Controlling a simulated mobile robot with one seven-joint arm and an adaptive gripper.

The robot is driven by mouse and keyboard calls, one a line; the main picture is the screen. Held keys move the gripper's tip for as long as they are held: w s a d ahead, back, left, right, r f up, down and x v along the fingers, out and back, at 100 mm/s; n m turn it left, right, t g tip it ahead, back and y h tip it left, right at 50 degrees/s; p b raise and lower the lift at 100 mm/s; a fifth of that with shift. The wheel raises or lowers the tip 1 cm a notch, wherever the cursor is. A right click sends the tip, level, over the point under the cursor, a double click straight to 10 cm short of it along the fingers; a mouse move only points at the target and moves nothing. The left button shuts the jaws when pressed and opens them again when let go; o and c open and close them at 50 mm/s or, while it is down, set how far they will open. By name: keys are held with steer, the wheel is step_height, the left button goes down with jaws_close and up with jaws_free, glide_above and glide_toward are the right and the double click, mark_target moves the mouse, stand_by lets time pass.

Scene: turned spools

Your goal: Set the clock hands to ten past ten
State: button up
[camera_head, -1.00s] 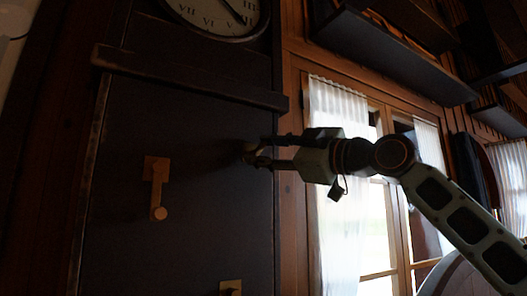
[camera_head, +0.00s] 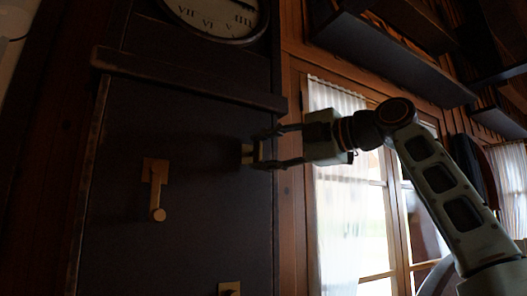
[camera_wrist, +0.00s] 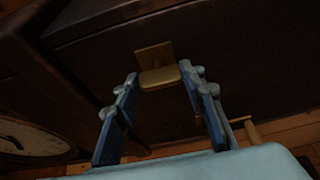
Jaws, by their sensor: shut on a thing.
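The dark clock case shows its pale clock face (camera_head: 208,24) at the top edge of the head view, cut off above. The numerals VII to IIII show; a dark hand lies near the top edge at right, and the rest is hidden. Part of the face also shows at lower left in the wrist view (camera_wrist: 30,140). My gripper (camera_head: 260,149) is at the right side of the case front, shut on a brass handle (camera_head: 246,154). In the wrist view the blue fingers stand on either side of this brass handle (camera_wrist: 159,77).
A brass lever (camera_head: 157,190) with a round end hangs on the case front, left of my gripper. Another brass fitting (camera_head: 229,289) is at the bottom edge. A ledge (camera_head: 190,80) crosses above. A curtained window (camera_head: 360,210) is at right.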

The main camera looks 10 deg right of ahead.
steer(key=shift+n, duration=0.3)
stand_by(0.4)
steer(key=o, duration=1.2)
steer(key=shift+c, duration=0.2)
steer(key=shift+d, duration=0.1)
steer(key=v, duration=1.2)
